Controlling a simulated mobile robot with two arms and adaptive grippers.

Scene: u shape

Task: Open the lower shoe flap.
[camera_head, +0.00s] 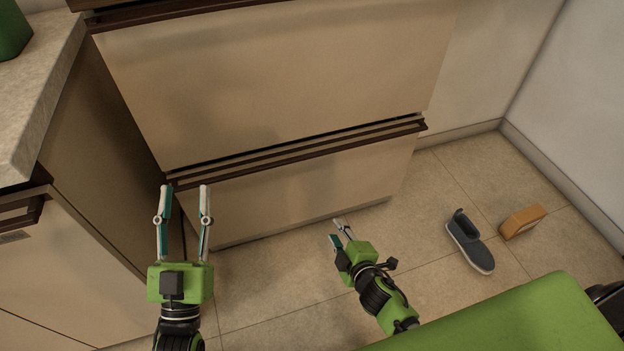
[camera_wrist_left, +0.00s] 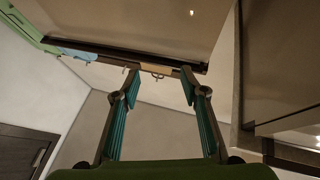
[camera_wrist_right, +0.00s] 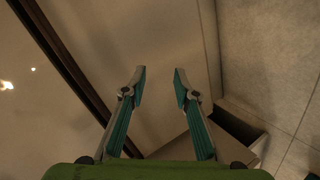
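The lower shoe flap (camera_head: 310,185) is the beige lower panel of the cabinet, and it looks shut. A dark handle strip (camera_head: 300,153) runs along its top edge. My left gripper (camera_head: 186,187) is open and empty at the left end of the flap, near the strip's left end. My right gripper (camera_head: 338,229) is open and empty, low in front of the flap's bottom edge in the head view. In the right wrist view, a beige panel (camera_wrist_right: 165,35) lies beyond the open fingers, with a dark strip (camera_wrist_right: 65,65) to their left. I see no contact with the handle.
The upper flap (camera_head: 270,75) is above and looks shut. A counter (camera_head: 40,90) with a cabinet stands at the left, close to my left gripper. A dark shoe (camera_head: 468,245) and an orange box (camera_head: 522,221) lie on the tiled floor at the right. Floor between them and the flap is clear.

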